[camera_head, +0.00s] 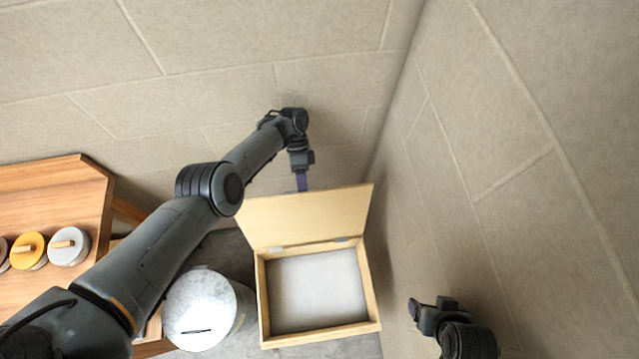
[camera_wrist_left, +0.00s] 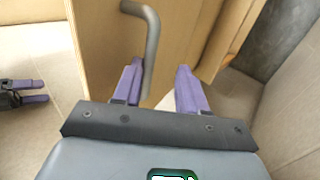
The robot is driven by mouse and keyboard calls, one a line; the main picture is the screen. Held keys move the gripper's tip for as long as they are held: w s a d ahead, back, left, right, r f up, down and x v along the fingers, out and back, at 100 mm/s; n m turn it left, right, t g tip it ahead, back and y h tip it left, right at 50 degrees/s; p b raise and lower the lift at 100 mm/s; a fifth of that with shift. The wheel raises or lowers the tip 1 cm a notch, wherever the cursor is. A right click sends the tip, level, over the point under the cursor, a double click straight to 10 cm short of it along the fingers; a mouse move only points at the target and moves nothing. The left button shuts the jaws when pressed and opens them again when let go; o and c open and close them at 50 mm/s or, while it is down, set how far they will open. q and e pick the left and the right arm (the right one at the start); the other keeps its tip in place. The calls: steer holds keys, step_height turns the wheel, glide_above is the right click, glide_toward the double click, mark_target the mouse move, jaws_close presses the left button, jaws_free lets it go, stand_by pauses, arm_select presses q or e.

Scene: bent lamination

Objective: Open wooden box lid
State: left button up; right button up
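The wooden box (camera_head: 263,300) stands on the floor near the wall corner, seen from above. Its lid (camera_head: 305,215) is raised on hinges at the back edge, tilted up and back, and the pale grey inside shows. My left gripper (camera_head: 302,182) is behind the lid's upper edge, its tips partly hidden. In the left wrist view, my left gripper (camera_wrist_left: 160,85) has its purple fingers apart. A bent grey handle (camera_wrist_left: 152,40) on the lid's outer face reaches down between them, close to the left finger. My right gripper (camera_wrist_left: 28,92) shows at the left there, fingers apart and empty.
A grey metal cylinder (camera_head: 200,310) stands just left of the box. The tiled wall (camera_head: 500,170) rises close on the box's right.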

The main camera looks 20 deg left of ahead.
arm_select(q)
steer(key=d+r+p, duration=0.3)
steer(key=s+d+r+p, duration=0.1)
steer(key=d+r+p, duration=0.2)
steer(key=d, duration=0.1)
steer(key=s+d+r+p, duration=0.1)
steer(key=d+r+p, duration=0.2)
steer(key=r, duration=0.1)
steer(key=shift+s+d, duration=0.1)
steer(key=shift+d, duration=0.05)
steer(key=shift+s+d+r, duration=0.1)
steer(key=shift+d+r, duration=0.2)
steer(key=shift+d, duration=0.3)
steer(key=shift+s, duration=0.15)
